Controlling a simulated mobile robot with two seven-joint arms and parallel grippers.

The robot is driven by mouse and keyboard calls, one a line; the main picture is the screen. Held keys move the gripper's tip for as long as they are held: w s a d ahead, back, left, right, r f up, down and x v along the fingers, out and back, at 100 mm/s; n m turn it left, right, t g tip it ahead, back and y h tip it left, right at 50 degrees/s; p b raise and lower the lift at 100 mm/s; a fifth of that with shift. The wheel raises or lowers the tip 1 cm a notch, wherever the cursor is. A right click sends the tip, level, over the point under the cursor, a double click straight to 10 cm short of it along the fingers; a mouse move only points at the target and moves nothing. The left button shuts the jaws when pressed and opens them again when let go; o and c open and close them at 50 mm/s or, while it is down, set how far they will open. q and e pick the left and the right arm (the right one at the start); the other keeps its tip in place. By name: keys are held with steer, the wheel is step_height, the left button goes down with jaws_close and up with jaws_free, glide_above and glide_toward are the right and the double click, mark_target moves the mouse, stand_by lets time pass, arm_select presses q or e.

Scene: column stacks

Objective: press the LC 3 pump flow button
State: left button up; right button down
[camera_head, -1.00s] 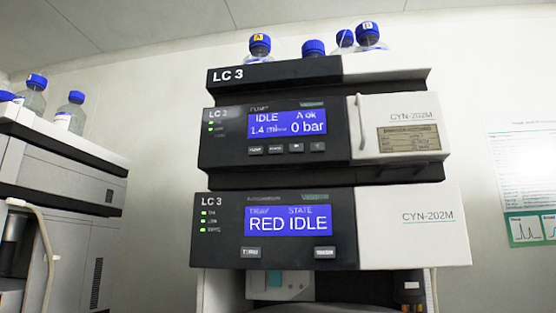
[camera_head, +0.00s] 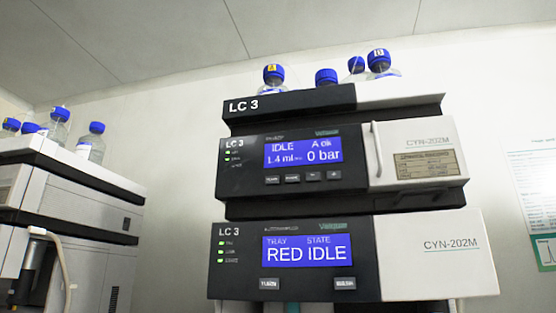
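The LC 3 stack stands upright in the middle and right of the view. Its pump module (camera_head: 345,133) is the upper unit with a screen; the pump screen (camera_head: 302,151) reads IDLE, A ok, 1.4 ml and 0 bar. Below that screen is a row of small dark buttons. The leftmost button (camera_head: 272,180) seems to be the flow button, though its label is blurred. Under the pump is the autosampler module (camera_head: 222,285), whose screen (camera_head: 306,251) reads TRAY RED, STATE IDLE. Neither of my grippers is in view.
Several blue-capped bottles (camera_head: 383,64) stand on top of the LC 3 stack. Another instrument stack (camera_head: 60,185) with bottles (camera_head: 91,143) stands at the left, with a gap between the two. A poster (camera_head: 532,190) hangs on the wall at right.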

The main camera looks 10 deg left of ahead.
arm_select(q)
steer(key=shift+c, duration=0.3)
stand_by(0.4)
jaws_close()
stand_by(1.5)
